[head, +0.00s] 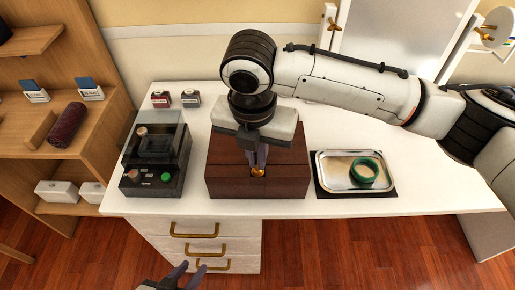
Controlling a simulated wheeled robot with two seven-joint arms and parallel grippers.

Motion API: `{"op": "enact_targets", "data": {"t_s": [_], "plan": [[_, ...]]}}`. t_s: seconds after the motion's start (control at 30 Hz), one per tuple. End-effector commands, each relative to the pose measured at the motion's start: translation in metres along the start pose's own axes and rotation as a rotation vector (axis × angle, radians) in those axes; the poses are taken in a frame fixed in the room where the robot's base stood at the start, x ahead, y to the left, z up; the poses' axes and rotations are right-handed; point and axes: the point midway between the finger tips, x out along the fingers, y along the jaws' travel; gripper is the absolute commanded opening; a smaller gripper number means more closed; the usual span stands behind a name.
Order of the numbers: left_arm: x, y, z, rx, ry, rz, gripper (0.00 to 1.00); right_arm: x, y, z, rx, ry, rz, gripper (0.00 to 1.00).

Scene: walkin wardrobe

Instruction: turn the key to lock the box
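The dark brown wooden box (228,182) stands on the white desk, its lid down. A small gold piece (258,172), which looks like the key at the lock, shows at the front of the box. My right gripper (257,160) reaches down over the box from above. Its dark fingers are close together at the gold piece and appear shut on it. The gripper hides the middle of the lid and much of the key. My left gripper (186,274) is low at the bottom edge, in front of the drawers, its fingers apart and empty.
A dark machine (157,160) with a green button stands left of the box. Two small boxes (175,98) sit behind it. A metal tray (331,173) with a green ring (364,170) lies on the right. Wooden shelves (62,130) stand at the left.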

Motion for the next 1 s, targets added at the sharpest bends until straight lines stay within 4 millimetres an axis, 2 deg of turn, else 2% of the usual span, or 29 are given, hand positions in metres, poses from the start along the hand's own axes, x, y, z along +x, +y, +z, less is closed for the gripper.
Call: {"op": "enact_targets", "data": {"t_s": [1.0], "plan": [[-0.04, 0.006, -0.039, 0.003, 0.003, 0.005, 0.31, -0.001, -0.002, 0.0, 0.405, -0.001, -0.068, 0.0]]}}
